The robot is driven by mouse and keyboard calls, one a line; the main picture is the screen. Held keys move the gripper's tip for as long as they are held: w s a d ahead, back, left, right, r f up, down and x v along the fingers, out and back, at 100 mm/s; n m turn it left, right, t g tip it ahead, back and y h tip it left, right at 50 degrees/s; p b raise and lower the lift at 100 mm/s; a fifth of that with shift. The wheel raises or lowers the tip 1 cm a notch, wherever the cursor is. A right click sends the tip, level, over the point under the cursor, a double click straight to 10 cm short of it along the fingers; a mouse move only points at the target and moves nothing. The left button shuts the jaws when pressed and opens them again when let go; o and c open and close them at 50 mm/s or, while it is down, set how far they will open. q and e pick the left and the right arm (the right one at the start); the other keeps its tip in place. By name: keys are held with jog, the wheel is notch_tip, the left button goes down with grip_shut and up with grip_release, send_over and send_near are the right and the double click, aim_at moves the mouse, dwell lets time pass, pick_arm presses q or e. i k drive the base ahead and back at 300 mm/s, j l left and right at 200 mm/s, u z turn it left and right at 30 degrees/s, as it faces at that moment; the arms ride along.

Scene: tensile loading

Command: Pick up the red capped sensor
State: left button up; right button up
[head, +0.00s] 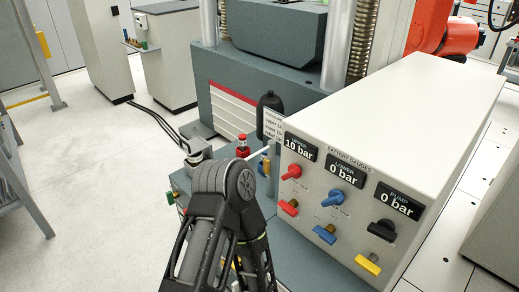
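A small sensor-like part with a red cap (243,147) stands upright beside the grey machine base, just left of the black bottle-shaped vessel. It is small in the head view, and its lower end is hard to make out. One of my black and grey arms rises from the bottom edge in front of it, with its rounded joint just below and left of the red cap. I cannot tell which arm this is. Neither gripper's fingers can be made out.
A white control box (425,110) with gauges, knobs and coloured handles fills the right. The black vessel (269,116) stands at its left corner. The grey testing machine (235,82) rises behind. A metal-and-black fitting (196,152) is left of the red cap.

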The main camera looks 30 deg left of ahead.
aim_at(242, 137)
jog(key=j+u, duration=0.1)
jog(key=u, duration=3.8)
jog(key=i+l+z, duration=0.1)
jog(key=i+z, duration=0.2)
jog(key=i, duration=0.25)
jog(key=i+z, duration=0.3)
jog(key=i, duration=0.25)
jog(key=i+j+z, duration=0.3)
jog(key=i, duration=0.25)
jog(key=i+j+z, duration=0.15)
jog(key=i+z, duration=0.15)
jog(key=i, duration=0.2)
jog(key=i+l+z, duration=0.25)
jog(key=i+z, duration=0.65)
jog(key=i, duration=0.2)
jog(key=i+j+z, duration=0.1)
jog(key=i+z, duration=0.3)
jog(key=i, duration=0.2)
jog(key=i+j+z, duration=0.3)
jog(key=i+z, duration=0.15)
jog(key=i+l+z, duration=0.15)
jog(key=i+z, duration=0.25)
jog(key=i, duration=0.7)
jog(key=i+j+z, duration=0.2)
jog(key=i+z, duration=0.15)
jog(key=i, duration=0.7)
jog(key=z, duration=0.35)
jog(key=i+j, duration=0.05)
